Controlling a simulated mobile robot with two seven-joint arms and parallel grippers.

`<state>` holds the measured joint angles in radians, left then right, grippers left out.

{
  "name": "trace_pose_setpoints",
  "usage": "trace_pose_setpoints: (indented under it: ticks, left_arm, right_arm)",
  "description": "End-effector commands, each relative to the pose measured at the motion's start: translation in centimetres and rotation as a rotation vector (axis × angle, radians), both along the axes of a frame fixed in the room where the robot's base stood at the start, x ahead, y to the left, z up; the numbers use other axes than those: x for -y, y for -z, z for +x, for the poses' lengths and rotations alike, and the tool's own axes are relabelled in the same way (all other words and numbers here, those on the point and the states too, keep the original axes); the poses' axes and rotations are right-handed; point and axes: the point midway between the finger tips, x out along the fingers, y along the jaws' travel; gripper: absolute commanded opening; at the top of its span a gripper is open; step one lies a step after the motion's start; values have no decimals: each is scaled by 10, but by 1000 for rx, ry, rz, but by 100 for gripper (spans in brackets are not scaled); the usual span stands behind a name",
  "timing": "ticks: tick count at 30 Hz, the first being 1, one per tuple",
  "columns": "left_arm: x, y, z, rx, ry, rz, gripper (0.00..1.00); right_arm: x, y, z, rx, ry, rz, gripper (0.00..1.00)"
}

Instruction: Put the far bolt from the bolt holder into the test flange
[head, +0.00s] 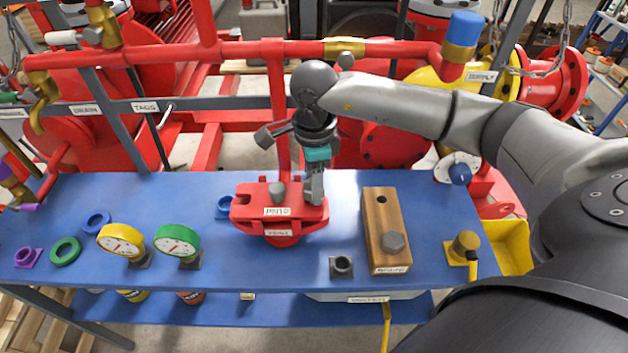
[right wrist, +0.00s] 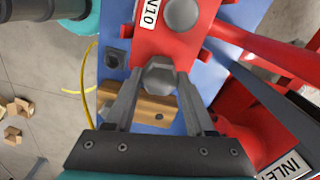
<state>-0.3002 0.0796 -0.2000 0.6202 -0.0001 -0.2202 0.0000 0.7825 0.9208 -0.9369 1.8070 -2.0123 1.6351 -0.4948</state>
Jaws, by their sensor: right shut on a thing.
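The red test flange (head: 240,210) stands on the blue bench, with one grey bolt (head: 278,192) in its top. My right gripper (head: 314,198) points down at the flange's right end. In the right wrist view its fingers are shut on a grey hex bolt (right wrist: 160,77) over the flange's red end (right wrist: 150,50). Whether this bolt sits in a hole or just above it, I cannot tell. The wooden bolt holder (head: 375,222) has an empty far hole (head: 381,198) and a bolt (head: 393,242) in its near end. My left gripper is not in view.
Yellow (head: 120,238) and green (head: 177,240) gauges stand left of the flange. A dark socket (head: 342,266) and a brass fitting (head: 465,244) with a yellow cable are near the bench's right front. Red pipes run behind the bench. Bare bench lies between the flange and the holder.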

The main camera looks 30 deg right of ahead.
Motion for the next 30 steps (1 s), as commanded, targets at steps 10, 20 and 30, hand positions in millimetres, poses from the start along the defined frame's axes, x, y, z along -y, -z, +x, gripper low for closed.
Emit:
trace_pose_setpoints:
  ticks: [10, 20, 30]
  left_arm:
    - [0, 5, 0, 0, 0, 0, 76]
    - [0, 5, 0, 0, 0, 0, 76]
    - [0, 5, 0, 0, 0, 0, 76]
  right_arm:
    - [0, 5, 0, 1, 0, 0, 0]
    - [0, 5, 0, 1, 0, 0, 78]
    - [0, 5, 0, 0, 0, -1, 89]
